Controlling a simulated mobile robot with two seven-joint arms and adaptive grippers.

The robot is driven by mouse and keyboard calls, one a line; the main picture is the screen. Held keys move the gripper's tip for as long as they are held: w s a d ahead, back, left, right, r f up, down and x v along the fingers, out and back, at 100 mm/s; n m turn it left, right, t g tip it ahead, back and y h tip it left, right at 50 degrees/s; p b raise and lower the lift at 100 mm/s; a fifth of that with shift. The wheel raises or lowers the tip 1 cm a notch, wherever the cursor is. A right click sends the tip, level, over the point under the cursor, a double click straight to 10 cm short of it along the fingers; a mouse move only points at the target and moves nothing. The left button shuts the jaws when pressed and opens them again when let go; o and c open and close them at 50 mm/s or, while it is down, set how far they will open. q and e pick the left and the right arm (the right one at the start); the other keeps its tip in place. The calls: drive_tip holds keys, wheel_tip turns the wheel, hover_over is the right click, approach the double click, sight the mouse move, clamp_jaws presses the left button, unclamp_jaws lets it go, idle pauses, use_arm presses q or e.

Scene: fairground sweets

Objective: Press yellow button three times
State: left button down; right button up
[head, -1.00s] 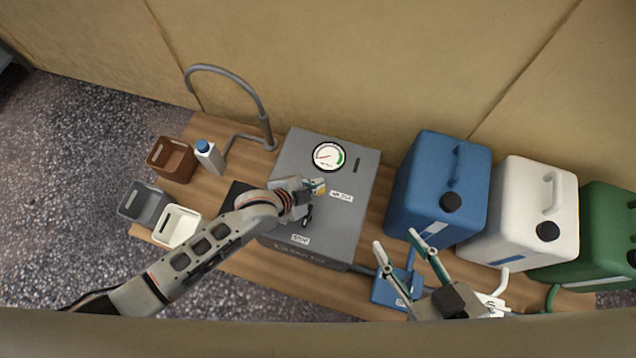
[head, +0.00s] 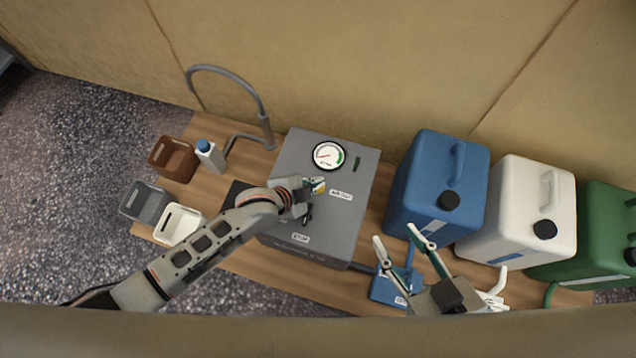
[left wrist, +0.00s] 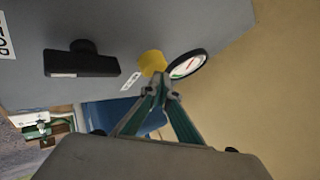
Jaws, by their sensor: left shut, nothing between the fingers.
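The yellow button (left wrist: 152,62) is a raised round knob on the top of a grey control box (head: 361,176). In the head view only a small yellow part of it (head: 319,190) shows beside my left gripper (head: 316,184). In the left wrist view my left gripper (left wrist: 158,88) is shut and empty, its tips close in front of the button. I cannot tell whether they touch it. My right gripper (head: 397,235) is open and empty, above a blue tray-like object (head: 385,291) right of the box.
The box carries a round gauge (head: 328,155) and a black handle (left wrist: 82,63). Blue (head: 430,190), white (head: 520,210) and green (head: 600,235) canisters stand at the right. A white bottle (head: 210,158) and several small bins, one brown (head: 172,157), stand at the left.

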use_arm(q)
drive_tip(key=shift+r+p, duration=0.6)
drive_tip(key=shift+r, duration=0.25)
drive_tip(key=shift+f, duration=0.1)
use_arm(e)
drive_tip(key=r, duration=0.1)
drive_tip(key=w+r, duration=0.1)
drive_tip(key=r, duration=0.1)
drive_tip(key=shift+w+t, duration=0.15)
drive_tip(key=shift+t, duration=0.15)
drive_tip(key=shift+w+r, duration=0.15)
drive_tip(key=shift+r, duration=0.2)
drive_tip(key=shift+f, duration=0.1)
use_arm(q)
drive_tip(key=shift+f, duration=0.4)
use_arm(e)
drive_tip(key=shift+f, duration=0.1)
